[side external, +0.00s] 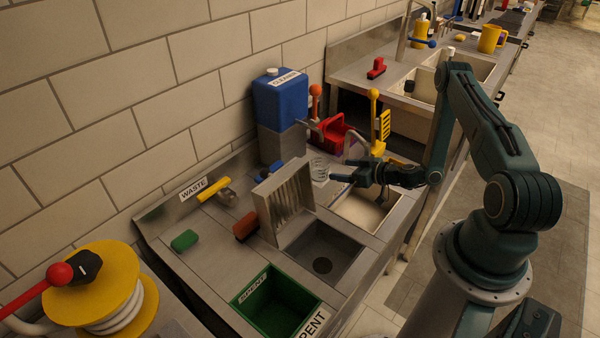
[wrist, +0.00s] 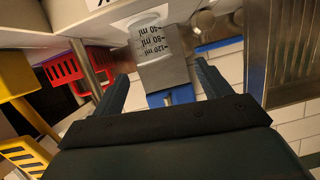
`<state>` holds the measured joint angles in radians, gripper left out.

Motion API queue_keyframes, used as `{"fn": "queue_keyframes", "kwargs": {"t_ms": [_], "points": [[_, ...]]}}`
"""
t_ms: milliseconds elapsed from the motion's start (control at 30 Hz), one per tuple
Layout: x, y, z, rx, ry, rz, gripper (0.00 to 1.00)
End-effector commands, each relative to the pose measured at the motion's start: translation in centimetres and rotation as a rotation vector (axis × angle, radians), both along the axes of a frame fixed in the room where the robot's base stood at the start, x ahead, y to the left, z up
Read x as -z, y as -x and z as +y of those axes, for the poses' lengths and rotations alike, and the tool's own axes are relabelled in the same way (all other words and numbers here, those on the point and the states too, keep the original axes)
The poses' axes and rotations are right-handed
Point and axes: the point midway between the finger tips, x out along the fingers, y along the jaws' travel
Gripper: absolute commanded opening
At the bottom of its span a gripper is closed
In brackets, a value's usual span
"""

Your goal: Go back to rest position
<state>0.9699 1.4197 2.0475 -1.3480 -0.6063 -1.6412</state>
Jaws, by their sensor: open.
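My gripper (side external: 340,175) is over the sink counter, near the left edge of the right-hand basin. In the wrist view its two fingers (wrist: 163,82) are spread apart with a gap between them. A clear measuring cup (side external: 319,168) is just left of the fingertips. In the wrist view the cup (wrist: 151,42), with ml marks on it, shows between and beyond the fingers. Whether a finger touches it I cannot tell.
A tilted metal tray (side external: 272,213) stands left of the gripper. A blue cleaner jug (side external: 280,103), a red caddy (side external: 335,133) and a yellow-handled tool (side external: 375,125) stand behind. A green bin (side external: 262,313) is in front. The floor at right is clear.

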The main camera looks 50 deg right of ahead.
Motion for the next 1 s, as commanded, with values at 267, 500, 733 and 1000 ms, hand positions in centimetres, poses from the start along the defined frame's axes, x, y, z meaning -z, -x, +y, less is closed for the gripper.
{"fn": "queue_keyframes", "kwargs": {"t_ms": [267, 500, 733, 1000], "points": [[-4.7, -2.3, 2.3, -0.122, -0.036, 0.027, 0.77], [-9.2, -3.9, 4.9, -0.259, -0.003, 0.065, 0.77], [-12.8, -4.5, 7.3, -0.357, 0.028, 0.115, 0.77], [-17.1, -4.5, 10.2, -0.451, 0.074, 0.188, 0.77]]}}
